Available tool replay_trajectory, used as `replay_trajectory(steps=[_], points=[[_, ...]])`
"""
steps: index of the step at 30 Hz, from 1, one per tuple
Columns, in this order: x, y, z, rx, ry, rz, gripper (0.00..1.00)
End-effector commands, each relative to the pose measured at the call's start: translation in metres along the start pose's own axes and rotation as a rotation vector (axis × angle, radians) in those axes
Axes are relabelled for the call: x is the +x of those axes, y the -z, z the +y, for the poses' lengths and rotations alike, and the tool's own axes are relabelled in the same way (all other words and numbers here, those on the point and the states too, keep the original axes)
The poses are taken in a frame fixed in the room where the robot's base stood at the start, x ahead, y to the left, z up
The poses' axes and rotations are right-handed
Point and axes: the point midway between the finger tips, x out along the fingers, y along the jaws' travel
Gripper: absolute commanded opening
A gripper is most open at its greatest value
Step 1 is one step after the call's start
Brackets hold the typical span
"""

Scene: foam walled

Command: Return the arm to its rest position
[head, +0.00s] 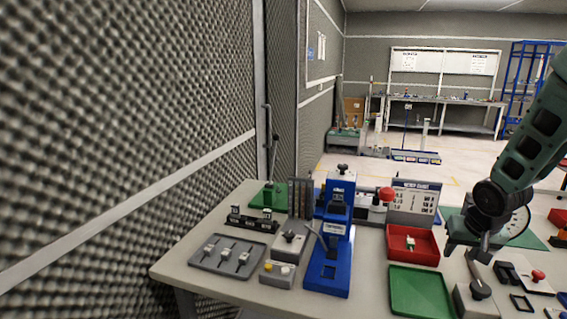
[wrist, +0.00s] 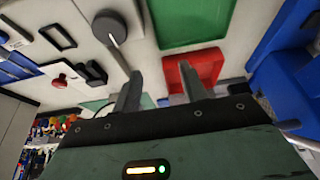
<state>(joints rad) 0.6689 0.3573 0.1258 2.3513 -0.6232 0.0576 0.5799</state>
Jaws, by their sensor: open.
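My green arm (head: 535,130) comes in from the right of the head view. My gripper (head: 472,252) hangs above the right part of the workbench (head: 257,209). In the wrist view my gripper (wrist: 158,85) shows two grey fingers spread apart with nothing between them. The red tray (head: 428,256) with a small light part in it lies left of my gripper. The green tray (head: 420,291) lies in front of the red one.
A blue press (head: 331,245) stands mid-bench. A grey tray with several parts (head: 212,262) and a button box (head: 277,273) are on the left. A lever block (head: 478,297) stands below my gripper. The foam wall (head: 120,120) is close on the left.

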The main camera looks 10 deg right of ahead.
Motion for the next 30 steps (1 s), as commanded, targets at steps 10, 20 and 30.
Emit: replay_trajectory(steps=[10, 20, 30], points=[[-0.020, -0.014, -0.062, -0.133, 0.032, -0.031, 0.43], [-0.067, -0.069, -0.163, -0.401, 0.099, -0.099, 0.43], [-0.168, -0.231, -0.257, -0.925, 0.232, -0.252, 0.43]])
